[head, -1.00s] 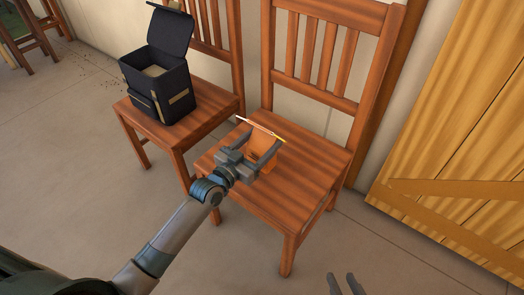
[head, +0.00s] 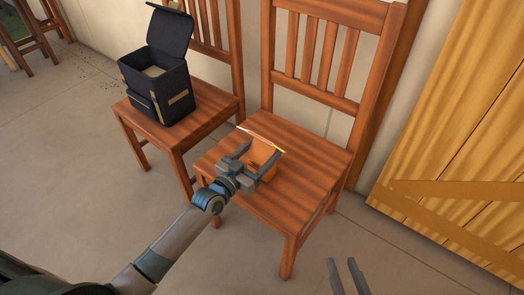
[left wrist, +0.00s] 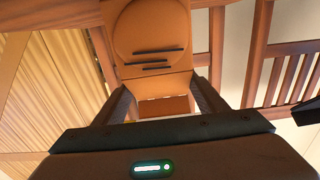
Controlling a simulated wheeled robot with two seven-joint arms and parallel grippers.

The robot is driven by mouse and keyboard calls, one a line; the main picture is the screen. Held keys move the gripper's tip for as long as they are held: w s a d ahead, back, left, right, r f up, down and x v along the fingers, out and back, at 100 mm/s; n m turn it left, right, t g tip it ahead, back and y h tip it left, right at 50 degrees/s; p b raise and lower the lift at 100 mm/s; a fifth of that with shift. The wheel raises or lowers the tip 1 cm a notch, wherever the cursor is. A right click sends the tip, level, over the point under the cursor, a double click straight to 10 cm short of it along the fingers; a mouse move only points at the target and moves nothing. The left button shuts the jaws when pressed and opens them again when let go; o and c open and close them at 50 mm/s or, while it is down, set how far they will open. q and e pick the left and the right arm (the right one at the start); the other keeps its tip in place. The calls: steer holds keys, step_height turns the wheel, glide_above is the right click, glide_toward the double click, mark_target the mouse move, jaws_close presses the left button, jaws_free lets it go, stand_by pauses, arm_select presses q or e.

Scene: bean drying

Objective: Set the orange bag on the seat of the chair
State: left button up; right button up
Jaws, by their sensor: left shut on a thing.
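I cannot tell whether the bag touches the seat. In the left wrist view the bag (left wrist: 152,62) fills the space between the fingers and shows dark slots on its face. My right gripper (head: 346,272) shows at the bottom edge, its two fingers apart with nothing between them.
A second wooden chair (head: 128,108) stands to the left, with an open black box bag (head: 156,85) on its seat. A yellow wooden door (head: 450,130) is at the right. Bare floor lies in front.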

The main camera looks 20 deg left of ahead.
steer(key=shift+r, duration=0.15)
arm_select(q)
steer(key=o, duration=1.7)
steer(key=shift+f, duration=0.1)
arm_select(e)
steer(key=shift+r, duration=0.15)
arm_select(q)
steer(key=p+v, duration=0.1)
steer(key=v, duration=1.1)
arm_select(e)
steer(key=f+g, duration=0.1)
steer(key=s+d+f+g, duration=0.1)
steer(key=f, duration=0.1)
steer(key=s+f, duration=0.1)
steer(key=shift+d+f+g+h, duration=0.25)
steer(key=shift+f+g+h, duration=0.05)
steer(key=shift+g+h, duration=0.1)
